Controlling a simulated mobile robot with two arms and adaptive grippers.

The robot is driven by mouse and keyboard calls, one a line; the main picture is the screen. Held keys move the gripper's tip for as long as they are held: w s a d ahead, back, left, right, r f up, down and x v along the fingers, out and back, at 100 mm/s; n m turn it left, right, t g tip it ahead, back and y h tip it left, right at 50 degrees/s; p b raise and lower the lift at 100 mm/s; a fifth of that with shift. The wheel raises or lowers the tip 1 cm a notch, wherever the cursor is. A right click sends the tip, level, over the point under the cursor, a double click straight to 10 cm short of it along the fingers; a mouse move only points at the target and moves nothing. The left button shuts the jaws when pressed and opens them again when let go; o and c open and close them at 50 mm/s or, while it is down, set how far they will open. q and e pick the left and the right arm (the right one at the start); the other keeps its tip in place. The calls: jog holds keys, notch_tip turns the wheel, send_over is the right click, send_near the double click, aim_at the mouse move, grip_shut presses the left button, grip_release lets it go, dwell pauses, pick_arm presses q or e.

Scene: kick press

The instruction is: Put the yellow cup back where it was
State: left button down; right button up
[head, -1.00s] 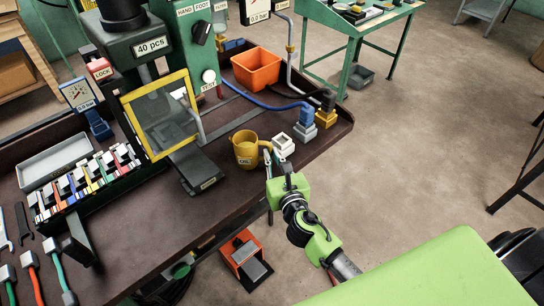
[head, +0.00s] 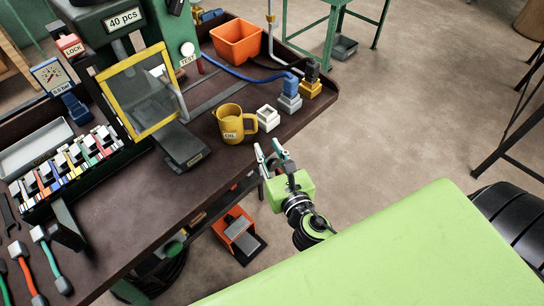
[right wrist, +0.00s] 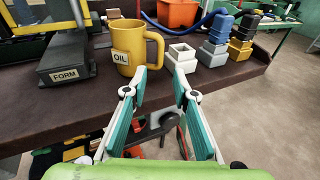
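The yellow cup (head: 231,124), labelled OIL, stands upright on the dark bench near its front right edge. In the right wrist view the cup (right wrist: 128,48) is ahead and to the left, its handle towards the right. My right gripper (head: 268,148) is in front of the bench edge, apart from the cup and empty. In the right wrist view its two fingers (right wrist: 160,80) are spread apart. My left gripper is in neither view.
A small white square block (head: 267,118) stands just right of the cup. Blue-grey (head: 290,98) and yellow-black (head: 311,84) stacked blocks stand beyond. The FORM pedal-like block (head: 183,146) lies left of the cup. An orange bin (head: 236,42) is behind.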

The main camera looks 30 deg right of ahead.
jog(key=shift+s+a+r, duration=0.1)
jog(key=shift+s+r, duration=0.1)
jog(key=shift+s, duration=1.05)
jog(key=s+d+f+m+g, duration=0.1)
jog(key=s+f+m+g, duration=0.25)
jog(key=f, duration=0.75)
jog(key=s+f+m+g, duration=0.25)
jog(key=f+m, duration=0.25)
jog(key=f, duration=0.6)
jog(key=s+d+f+m+g, duration=0.15)
jog(key=s+f+m, duration=0.3)
jog(key=f, duration=0.65)
jog(key=s+f+m+g, duration=0.4)
jog(key=s+f+m, duration=0.5)
jog(key=s, duration=0.4)
jog(key=s+f+m+g+y, duration=0.1)
jog(key=s+f+m+g, duration=0.3)
jog(key=s+f+m, duration=0.6)
jog(key=s+d, duration=0.1)
jog(key=s, duration=0.3)
jog(key=shift+f, duration=0.15)
jog(key=shift+s, duration=0.1)
